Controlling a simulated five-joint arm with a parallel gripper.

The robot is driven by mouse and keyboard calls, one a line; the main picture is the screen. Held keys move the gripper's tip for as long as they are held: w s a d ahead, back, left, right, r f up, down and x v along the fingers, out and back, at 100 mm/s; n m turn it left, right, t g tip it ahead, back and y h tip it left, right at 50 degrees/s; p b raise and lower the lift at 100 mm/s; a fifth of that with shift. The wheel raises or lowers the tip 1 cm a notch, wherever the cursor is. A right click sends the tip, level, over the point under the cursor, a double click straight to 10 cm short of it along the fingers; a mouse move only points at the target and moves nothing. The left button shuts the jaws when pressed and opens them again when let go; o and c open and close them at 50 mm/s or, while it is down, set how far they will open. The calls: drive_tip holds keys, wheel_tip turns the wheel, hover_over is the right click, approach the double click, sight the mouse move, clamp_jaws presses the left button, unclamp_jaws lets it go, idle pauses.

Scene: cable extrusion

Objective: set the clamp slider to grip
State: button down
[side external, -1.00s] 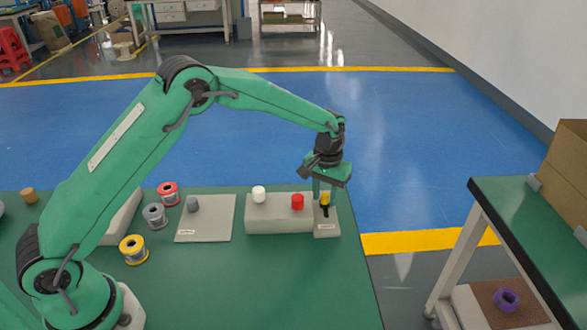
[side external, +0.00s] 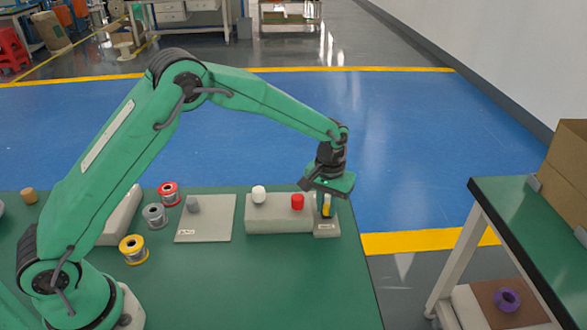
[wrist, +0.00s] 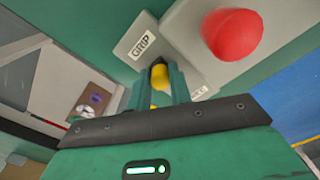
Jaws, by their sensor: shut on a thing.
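The clamp slider is a yellow knob (side external: 327,208) on a small light grey block (side external: 326,230) at the right end of the bench. My gripper (side external: 326,203) points down, its two fingers shut on the knob. In the wrist view the yellow knob (wrist: 160,76) shows between the fingers, with a bit of dark slot beside it. The GRIP label (wrist: 143,45) is at the block end nearer the side camera. A second label (wrist: 200,92) at the other end is partly hidden. The fingers hide much of the slot, so the knob's exact stop is unclear.
A long grey block (side external: 278,214) beside the slider carries a red button (side external: 297,202) and a white knob (side external: 259,194). A grey panel with a grey knob (side external: 193,204) and several wire spools (side external: 133,249) stand left. The front bench is clear.

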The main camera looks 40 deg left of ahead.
sight(328, 207)
drive_tip(key=shift+s+d, duration=0.2)
drive_tip(key=shift+d, duration=0.05)
drive_tip(key=c, duration=1.5)
unclamp_jaws()
drive_tip(key=shift+o, duration=1.1)
drive_tip(key=shift+a+r, duration=0.1)
drive_tip(key=shift+r, duration=3.8)
